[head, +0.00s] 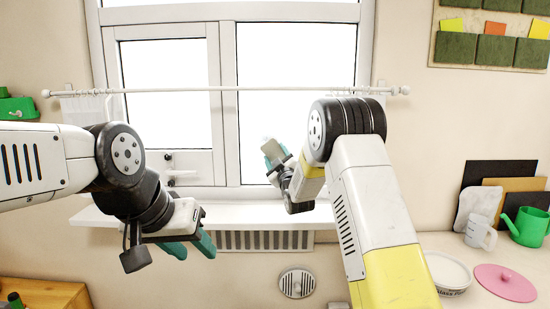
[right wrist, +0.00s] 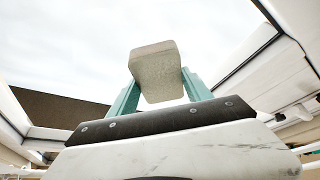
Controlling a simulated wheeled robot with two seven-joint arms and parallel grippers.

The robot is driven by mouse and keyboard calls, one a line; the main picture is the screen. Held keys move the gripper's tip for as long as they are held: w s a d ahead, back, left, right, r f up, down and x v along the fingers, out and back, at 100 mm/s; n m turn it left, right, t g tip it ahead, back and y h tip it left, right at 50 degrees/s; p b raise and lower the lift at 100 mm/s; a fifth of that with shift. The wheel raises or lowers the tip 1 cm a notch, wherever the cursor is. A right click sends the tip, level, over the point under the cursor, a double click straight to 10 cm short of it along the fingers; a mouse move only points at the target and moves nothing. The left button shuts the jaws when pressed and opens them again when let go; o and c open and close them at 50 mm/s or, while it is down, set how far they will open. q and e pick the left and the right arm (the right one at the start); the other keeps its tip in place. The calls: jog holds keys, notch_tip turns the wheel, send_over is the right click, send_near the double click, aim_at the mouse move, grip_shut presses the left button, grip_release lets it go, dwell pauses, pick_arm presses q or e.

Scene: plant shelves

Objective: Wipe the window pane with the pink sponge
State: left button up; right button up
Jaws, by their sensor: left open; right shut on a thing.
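The window pane (head: 295,55) fills the upper middle of the head view, bright white behind a white frame. My right gripper (head: 271,152) is raised in front of the pane's lower left part. In the right wrist view its teal fingers (right wrist: 156,95) are shut on a pale grey-beige block (right wrist: 155,68). The block looks grey, not pink, and I cannot tell whether it touches the glass. My left gripper (head: 192,246) is open and empty, below the sill at left. I see no clearly pink sponge.
A white rod (head: 240,88) crosses before the window. The white sill (head: 250,213) is below, above a grille. At right, a pink disc (head: 505,283), a white bowl (head: 448,272), a clear jug (head: 480,234) and a green watering can (head: 529,227) stand on the counter.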

aim_at(263, 149)
jog(key=shift+w+d+r, duration=0.1)
jog(key=shift+d+r, duration=0.45)
jog(key=shift+d, duration=0.25)
jog(key=shift+w+d+r, duration=0.1)
jog(key=shift+d+r, duration=0.4)
jog(key=shift+d, duration=0.3)
jog(key=shift+s+a+r, duration=0.1)
jog(key=shift+s+a, duration=0.05)
jog(key=shift+a, duration=1.35)
jog(key=shift+c, duration=1.3)
jog(key=shift+s+a+f, duration=0.1)
jog(key=shift+a+f, duration=0.05)
jog(key=shift+a, duration=1)
jog(key=shift+a+f, duration=0.1)
jog(key=shift+a, duration=1)
jog(key=shift+d, duration=3.65)
jog(key=shift+a, duration=3.7)
jog(key=shift+s+a, duration=0.15)
jog(key=shift+s+d, duration=0.2)
jog(key=shift+s, duration=2.45)
